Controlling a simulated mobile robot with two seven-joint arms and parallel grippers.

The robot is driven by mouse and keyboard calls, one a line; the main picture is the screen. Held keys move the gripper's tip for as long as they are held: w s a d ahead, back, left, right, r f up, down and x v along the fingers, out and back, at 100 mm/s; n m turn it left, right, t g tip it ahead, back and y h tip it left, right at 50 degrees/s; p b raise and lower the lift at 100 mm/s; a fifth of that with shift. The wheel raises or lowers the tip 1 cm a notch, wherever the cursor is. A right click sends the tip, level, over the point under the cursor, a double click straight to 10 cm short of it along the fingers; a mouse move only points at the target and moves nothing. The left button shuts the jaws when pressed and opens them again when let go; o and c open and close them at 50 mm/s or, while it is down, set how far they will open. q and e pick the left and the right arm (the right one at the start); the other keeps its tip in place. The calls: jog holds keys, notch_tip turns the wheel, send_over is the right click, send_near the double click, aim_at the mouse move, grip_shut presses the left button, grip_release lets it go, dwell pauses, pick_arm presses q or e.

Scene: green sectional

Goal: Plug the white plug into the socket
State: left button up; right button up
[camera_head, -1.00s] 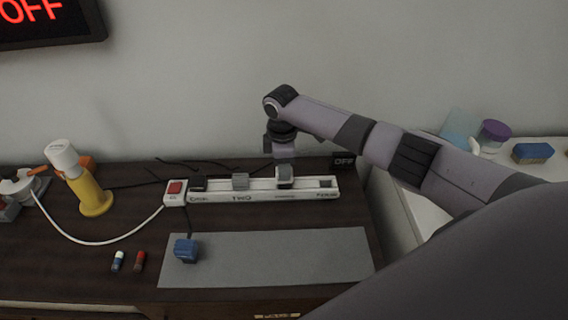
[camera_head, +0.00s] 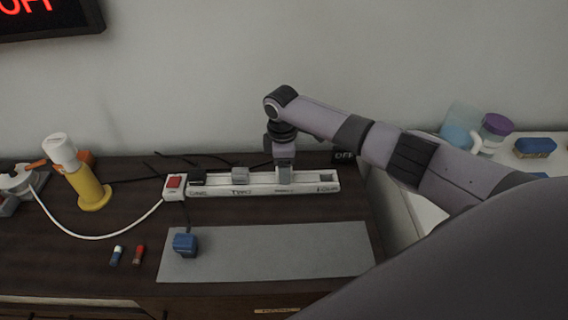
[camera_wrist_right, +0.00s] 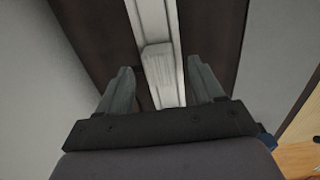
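The long white power strip (camera_head: 262,189) lies near the back of the dark table. My right gripper (camera_head: 284,178) points down over its third position from the left. In the right wrist view, the pale plug (camera_wrist_right: 160,72) sits on the strip between my right gripper's two spread fingers (camera_wrist_right: 163,88), with a gap on each side. Whether it is fully seated cannot be told. In the head view, the fingers largely hide this plug. My left gripper is not in view.
A black plug (camera_head: 197,180) and a grey plug (camera_head: 240,175) stand on the strip's left part. A blue plug (camera_head: 185,243) rests on the grey mat (camera_head: 280,252). A yellow and white lamp-like item (camera_head: 85,180) stands at left. The wall sign (camera_head: 45,18) shows red letters.

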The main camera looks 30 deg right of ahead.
notch_tip(320, 180, up, 7)
jog(key=shift+s+a+r, duration=0.1)
jog(key=shift+s+a, duration=0.05)
dwell(0.5)
dwell(0.4)
